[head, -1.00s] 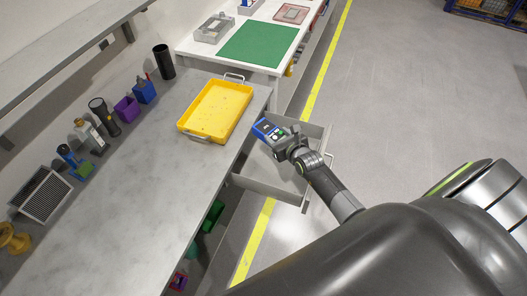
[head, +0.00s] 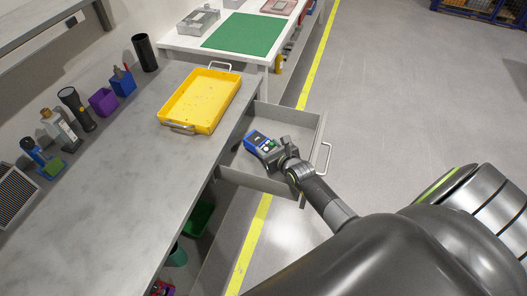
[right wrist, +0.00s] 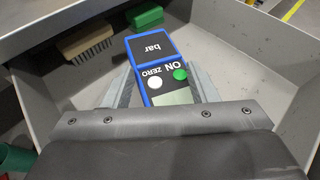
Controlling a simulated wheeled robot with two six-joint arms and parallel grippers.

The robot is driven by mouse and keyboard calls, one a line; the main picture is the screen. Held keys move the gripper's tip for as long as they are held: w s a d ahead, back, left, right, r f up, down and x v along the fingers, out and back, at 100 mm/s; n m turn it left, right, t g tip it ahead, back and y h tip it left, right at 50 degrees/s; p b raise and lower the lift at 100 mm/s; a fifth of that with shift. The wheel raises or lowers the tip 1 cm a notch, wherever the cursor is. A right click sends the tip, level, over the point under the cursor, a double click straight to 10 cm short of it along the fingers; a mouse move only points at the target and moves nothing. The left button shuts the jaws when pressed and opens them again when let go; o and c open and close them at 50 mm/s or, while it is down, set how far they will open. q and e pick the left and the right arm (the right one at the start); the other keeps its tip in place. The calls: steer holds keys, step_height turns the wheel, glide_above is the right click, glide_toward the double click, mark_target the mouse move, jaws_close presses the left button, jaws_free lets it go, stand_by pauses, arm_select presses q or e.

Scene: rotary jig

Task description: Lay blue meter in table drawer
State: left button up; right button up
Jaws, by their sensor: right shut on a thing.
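The blue meter (head: 259,143), with a dark face and a green and a white button, is in my right gripper (head: 277,158). In the right wrist view the meter (right wrist: 150,48) sits between the two fingers (right wrist: 165,88), which are shut on its sides. The table drawer (head: 287,187) is pulled out from the grey table. The meter and gripper are over the drawer's inside; whether the meter touches the drawer floor cannot be told. In the right wrist view, the drawer floor (right wrist: 235,65) shows around the meter. My left gripper is not in view.
A brush (right wrist: 88,42) and a green block (right wrist: 146,16) lie at the drawer's far side. A yellow tray (head: 200,100) stands on the grey table (head: 130,165). Several tools line the table's back edge. A white table with a green mat (head: 243,34) stands beyond.

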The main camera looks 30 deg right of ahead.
mark_target(263, 142)
steer(key=shift+f, duration=0.65)
steer(key=w, duration=0.4)
steer(key=shift+r+b, duration=0.1)
steer(key=shift+b, duration=0.25)
steer(key=shift+w+f+b, duration=0.1)
steer(key=shift+f+b, duration=0.25)
steer(key=shift+f, duration=0.4)
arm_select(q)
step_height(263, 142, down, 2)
arm_select(e)
steer(key=shift+r, duration=0.1)
steer(key=o, duration=1.2)
